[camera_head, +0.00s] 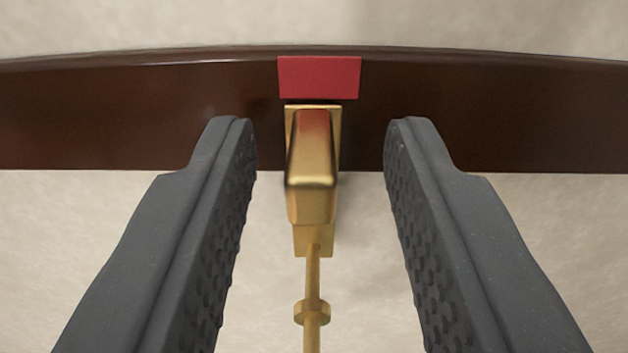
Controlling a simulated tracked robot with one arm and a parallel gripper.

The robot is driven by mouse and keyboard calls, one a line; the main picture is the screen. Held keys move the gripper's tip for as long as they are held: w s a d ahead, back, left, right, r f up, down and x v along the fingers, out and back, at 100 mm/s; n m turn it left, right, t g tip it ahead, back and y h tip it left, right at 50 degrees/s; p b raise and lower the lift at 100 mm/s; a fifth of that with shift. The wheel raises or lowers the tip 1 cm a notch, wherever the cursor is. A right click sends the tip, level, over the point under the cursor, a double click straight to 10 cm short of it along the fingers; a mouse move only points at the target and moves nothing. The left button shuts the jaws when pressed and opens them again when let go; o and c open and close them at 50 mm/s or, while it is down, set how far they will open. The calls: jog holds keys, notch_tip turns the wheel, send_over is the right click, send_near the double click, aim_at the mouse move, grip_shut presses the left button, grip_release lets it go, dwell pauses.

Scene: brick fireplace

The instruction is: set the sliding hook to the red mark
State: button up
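The sliding hook (312,180) is a brass piece with a block-shaped front, seen in the middle of the head camera view on a dark brown wooden rail. The red mark (319,77) is a red rectangle on the rail's upper part, directly above the hook and roughly in line with it, with the hook a touch left of the mark's middle. My gripper (318,140) is open, one dark grey finger on each side of the hook, with a clear gap on both sides. Neither finger touches the hook.
The dark wooden rail (120,115) runs across the whole width. A thin brass rod (312,270) with a collar hangs below the hook between my fingers. A pale beige wall (60,250) shows above and below the rail. The rail is clear on both sides.

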jog(key=shift+s, duration=0.15)
jog(key=shift+s+f+b, duration=0.15)
jog(key=shift+s+b, duration=0.15)
jog(key=shift+s, duration=0.25)
jog(key=s+b, duration=0.3)
jog(key=s, duration=0.9)
jog(key=shift+s+d, duration=0.15)
jog(key=shift+s, duration=0.1)
jog(key=s+d+f+g+b, duration=0.1)
jog(key=s+d+f+b, duration=0.2)
jog(key=s+d+f, duration=0.2)
jog(key=s+d+f+g+b, duration=0.1)
jog(key=s+d+f+b, duration=0.3)
jog(key=d+f, duration=0.8)
jog(key=shift+s+f+g+h, duration=0.3)
jog(key=shift+s+f, duration=0.55)
jog(key=shift+d, duration=0.1)
